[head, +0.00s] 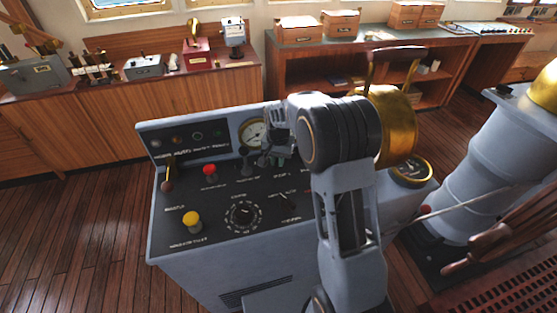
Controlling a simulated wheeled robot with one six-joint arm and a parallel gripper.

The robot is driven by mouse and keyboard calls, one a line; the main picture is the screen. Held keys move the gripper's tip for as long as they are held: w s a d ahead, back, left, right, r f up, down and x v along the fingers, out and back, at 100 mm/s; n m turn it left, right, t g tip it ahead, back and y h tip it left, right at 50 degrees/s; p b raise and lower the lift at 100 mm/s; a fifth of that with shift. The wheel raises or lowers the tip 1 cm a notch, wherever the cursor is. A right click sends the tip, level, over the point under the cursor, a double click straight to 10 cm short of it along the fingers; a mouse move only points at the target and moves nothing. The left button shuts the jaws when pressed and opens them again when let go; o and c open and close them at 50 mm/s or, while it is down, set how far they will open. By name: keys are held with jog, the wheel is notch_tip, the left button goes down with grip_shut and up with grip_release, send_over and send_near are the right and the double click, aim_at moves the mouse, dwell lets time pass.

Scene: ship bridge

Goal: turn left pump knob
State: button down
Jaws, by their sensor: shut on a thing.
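The grey console (190,270) has a black sloping control panel (218,188). My gripper (268,157) reaches down to the back part of this panel, below a round gauge (253,132). It is shut on a small dark knob there, mostly hidden by the fingers and wrist. A black upright knob (245,162) stands just left of the gripper. The panel labels are too small to read, so I cannot tell which knob is marked as the left pump.
A red button (210,171), a yellow button (191,219), a round dial (244,215) and a lever (168,178) are on the panel. A brass telegraph (397,125) stands right of my arm. Wooden cabinets (150,115) line the back. Floor is clear at left.

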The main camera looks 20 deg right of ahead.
dwell(0.4)
jog(key=c, duration=1.1)
grip_release()
jog(key=shift+c, duration=0.2)
jog(key=shift+r, duration=0.1)
notch_tip(320, 180, up, 14)
jog(key=shift+b, duration=0.35)
jog(key=s+f+n+t, duration=0.1)
jog(key=s+n+t, duration=0.1)
jog(key=s, duration=0.9)
jog(key=s+f+n+t, duration=0.1)
jog(key=s+n, duration=0.3)
jog(key=s, duration=0.7)
jog(key=shift+s+d+f+t, duration=0.15)
jog(key=shift+s+f+t, duration=0.2)
jog(key=shift+t, duration=0.15)
